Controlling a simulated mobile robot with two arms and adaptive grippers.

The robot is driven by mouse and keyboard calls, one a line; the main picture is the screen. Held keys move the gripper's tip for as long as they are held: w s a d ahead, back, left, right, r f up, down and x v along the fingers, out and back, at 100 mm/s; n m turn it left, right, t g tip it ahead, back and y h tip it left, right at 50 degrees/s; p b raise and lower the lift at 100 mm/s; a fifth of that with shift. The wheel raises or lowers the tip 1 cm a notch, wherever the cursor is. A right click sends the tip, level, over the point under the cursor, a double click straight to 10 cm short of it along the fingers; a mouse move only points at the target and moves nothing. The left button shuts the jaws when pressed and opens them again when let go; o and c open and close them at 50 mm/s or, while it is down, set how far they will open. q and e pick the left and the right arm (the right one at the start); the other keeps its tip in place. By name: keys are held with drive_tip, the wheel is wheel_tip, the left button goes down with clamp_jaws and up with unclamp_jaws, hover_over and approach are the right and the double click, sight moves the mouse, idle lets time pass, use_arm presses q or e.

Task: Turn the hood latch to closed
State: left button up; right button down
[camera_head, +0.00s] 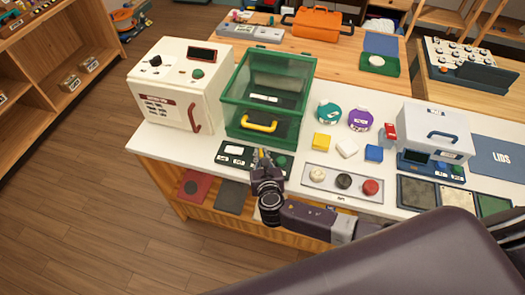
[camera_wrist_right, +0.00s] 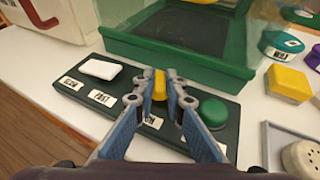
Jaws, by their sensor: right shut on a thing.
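The green-framed clear hood (camera_head: 268,92) stands on the white bench, with a yellow handle (camera_head: 259,126) on its front. In front of it lies a dark green panel (camera_wrist_right: 90,92) with a white switch (camera_wrist_right: 99,69), a round green button (camera_wrist_right: 214,113) and small labels. A small yellow piece (camera_wrist_right: 160,84), likely the latch, stands on this panel. My right gripper (camera_wrist_right: 161,88) is shut on it, one finger on each side. The fingers partly hide a label below it. In the head view my right gripper (camera_head: 263,160) reaches the panel from the front. My left gripper is not in view.
A white machine (camera_head: 168,92) with a red handle stands left of the hood. To the right are a yellow block (camera_head: 322,142), a white block, a blue block and a grey plate (camera_head: 318,175) with round knobs. A grey case (camera_head: 436,128) stands farther right.

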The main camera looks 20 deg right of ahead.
drive_tip(key=m+h, duration=0.1)
drive_tip(key=m+g+h, duration=0.1)
drive_tip(key=m+h, duration=0.1)
drive_tip(key=shift+a+f+b, duration=0.15)
drive_tip(key=shift+a+b, duration=0.15)
drive_tip(key=shift+b, duration=0.05)
drive_tip(key=shift+w+m+g+h+b, duration=0.1)
drive_tip(key=shift+m+g+h+b, duration=0.2)
drive_tip(key=shift+m+g+h, duration=0.35)
drive_tip(key=shift+m+h, duration=0.25)
drive_tip(key=shift+h, duration=0.1)
drive_tip(key=c, duration=2)
unclamp_jaws()
